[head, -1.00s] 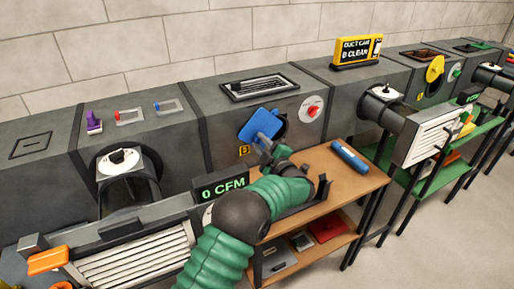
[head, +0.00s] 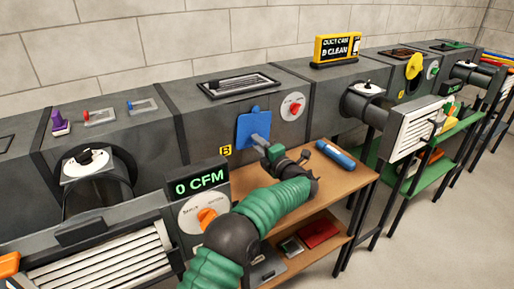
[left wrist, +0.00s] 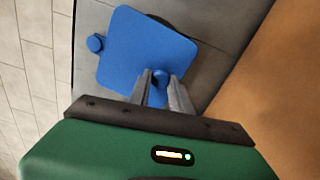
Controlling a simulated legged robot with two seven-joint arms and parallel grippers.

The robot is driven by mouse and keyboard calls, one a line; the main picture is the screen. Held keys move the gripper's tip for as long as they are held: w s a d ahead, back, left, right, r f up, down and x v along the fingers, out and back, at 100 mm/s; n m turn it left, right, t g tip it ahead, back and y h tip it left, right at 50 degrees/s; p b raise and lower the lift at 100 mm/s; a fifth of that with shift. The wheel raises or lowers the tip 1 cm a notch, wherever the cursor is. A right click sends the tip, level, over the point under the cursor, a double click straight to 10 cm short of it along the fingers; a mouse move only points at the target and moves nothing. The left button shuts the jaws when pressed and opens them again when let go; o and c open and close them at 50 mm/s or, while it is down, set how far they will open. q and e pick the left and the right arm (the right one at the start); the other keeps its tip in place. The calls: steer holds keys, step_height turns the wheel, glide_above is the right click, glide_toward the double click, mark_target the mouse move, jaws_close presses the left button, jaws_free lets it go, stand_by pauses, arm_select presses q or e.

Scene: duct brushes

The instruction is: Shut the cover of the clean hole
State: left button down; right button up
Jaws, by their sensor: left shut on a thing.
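The blue cover (head: 253,128) hangs nearly upright on the front of the dark box with the yellow B label (head: 226,151). It hides the hole there in the head view. In the left wrist view the cover (left wrist: 145,45) is a blue plate with a round pivot at one corner, and a dark curved edge shows behind its far side. My right gripper is not in view.
A yellow sign (head: 337,48) reads "B CLEAN". A red knob (head: 294,107) sits right of the cover. A blue cylinder (head: 335,155) lies on the wooden shelf (head: 352,178) below. A "0 CFM" display (head: 198,184) stands left of my arm.

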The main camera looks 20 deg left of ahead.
arm_select(q)
steer(key=shift+a, duration=0.1)
stand_by(0.3)
steer(key=c, duration=1.5)
jaws_free()
steer(key=shift+c, duration=0.2)
steer(key=o, duration=0.4)
steer(key=shift+f, duration=0.1)
steer(key=shift+c, duration=0.2)
steer(key=p+v, duration=0.3)
steer(key=v, duration=1.3)
steer(key=shift+s+d, duration=0.2)
steer(key=shift+d, duration=0.2)
steer(key=shift+f, duration=0.1)
